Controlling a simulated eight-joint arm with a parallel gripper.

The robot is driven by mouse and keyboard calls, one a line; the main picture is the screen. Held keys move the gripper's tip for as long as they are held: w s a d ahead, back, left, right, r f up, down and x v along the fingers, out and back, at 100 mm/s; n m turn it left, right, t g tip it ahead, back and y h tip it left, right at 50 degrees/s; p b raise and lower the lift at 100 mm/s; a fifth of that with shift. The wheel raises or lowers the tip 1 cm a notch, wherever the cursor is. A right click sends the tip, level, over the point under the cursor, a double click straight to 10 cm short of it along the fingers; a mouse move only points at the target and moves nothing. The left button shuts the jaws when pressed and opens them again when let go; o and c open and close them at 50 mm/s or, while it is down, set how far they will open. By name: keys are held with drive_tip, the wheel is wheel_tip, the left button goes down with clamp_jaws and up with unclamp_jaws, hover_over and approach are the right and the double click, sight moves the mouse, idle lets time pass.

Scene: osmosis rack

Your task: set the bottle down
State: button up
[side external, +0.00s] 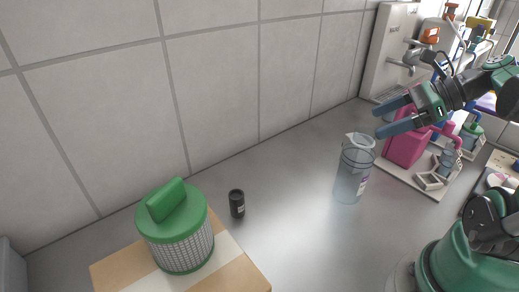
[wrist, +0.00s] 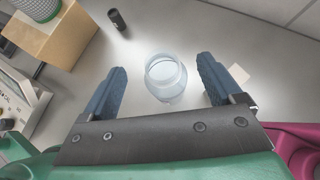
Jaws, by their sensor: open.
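The bottle (side external: 351,182) is a clear, pale blue container with a small label. It stands upright on the grey counter, and no finger touches it in the side view. It also shows in the wrist view (wrist: 166,76), in the gap between the fingers. My gripper (side external: 382,117) is open and empty, above and a little right of the bottle's rim. Both blue fingers show spread apart in the wrist view (wrist: 162,70).
A small black vial (side external: 237,204) stands left of the bottle. A green-lidded mesh canister (side external: 178,240) sits on a cardboard box (side external: 240,272). A magenta container (side external: 405,148) and a white tray (side external: 433,181) are at right. The counter between vial and bottle is clear.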

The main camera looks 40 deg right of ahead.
sight(370, 133)
drive_tip(key=shift+f, duration=0.85)
drive_tip(key=shift+w+a+f, duration=0.1)
drive_tip(key=shift+w+f, duration=0.05)
drive_tip(key=shift+f, duration=0.05)
drive_tip(key=shift+x, duration=2.55)
clamp_jaws()
